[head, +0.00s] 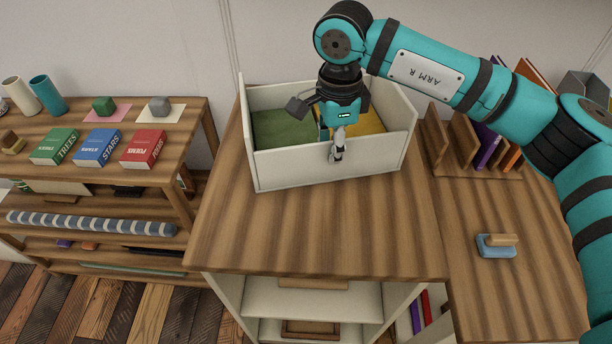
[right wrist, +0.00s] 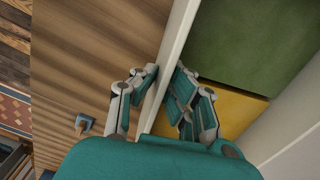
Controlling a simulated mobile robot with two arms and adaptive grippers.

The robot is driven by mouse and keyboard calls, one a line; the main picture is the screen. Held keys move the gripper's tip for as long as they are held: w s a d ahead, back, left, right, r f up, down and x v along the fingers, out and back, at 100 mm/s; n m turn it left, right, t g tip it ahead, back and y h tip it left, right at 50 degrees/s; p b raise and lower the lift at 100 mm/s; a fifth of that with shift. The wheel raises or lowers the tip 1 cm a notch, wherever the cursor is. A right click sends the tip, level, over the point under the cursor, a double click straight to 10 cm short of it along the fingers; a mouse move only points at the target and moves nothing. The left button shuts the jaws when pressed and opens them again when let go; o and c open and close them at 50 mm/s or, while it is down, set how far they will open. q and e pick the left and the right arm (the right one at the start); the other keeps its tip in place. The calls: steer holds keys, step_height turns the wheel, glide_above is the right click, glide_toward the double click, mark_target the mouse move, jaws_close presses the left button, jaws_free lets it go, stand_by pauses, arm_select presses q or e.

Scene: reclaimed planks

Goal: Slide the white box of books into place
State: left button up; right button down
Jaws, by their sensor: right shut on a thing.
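The white box (head: 285,170) stands upright at the back of the wooden cabinet top (head: 320,230). Inside it lie a green book (head: 283,127) and a yellow book (head: 368,122). My right gripper (head: 338,150) is shut on the box's front wall, with a finger on each side of it. In the right wrist view the fingers pinch the white wall (right wrist: 168,72), with the green book (right wrist: 245,45) and the yellow book (right wrist: 235,108) beyond. My left gripper is not in view.
On the left, a shelf unit holds a green book (head: 55,146), a blue book (head: 98,147), a red book (head: 144,149) and two cups. On the right, a lower surface holds a book rack (head: 465,140) and a blue brush-like block (head: 496,246). The cabinet top in front of the box is clear.

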steer(key=shift+w, duration=3)
steer(key=shift+w+p, duration=0.35)
steer(key=shift+w, duration=1.1)
steer(key=c, duration=1.1)
jaws_free()
step_height(320, 180, up, 7)
steer(key=p, duration=0.4)
steer(key=shift+s+p, duration=0.1)
steer(key=shift+p, duration=0.2)
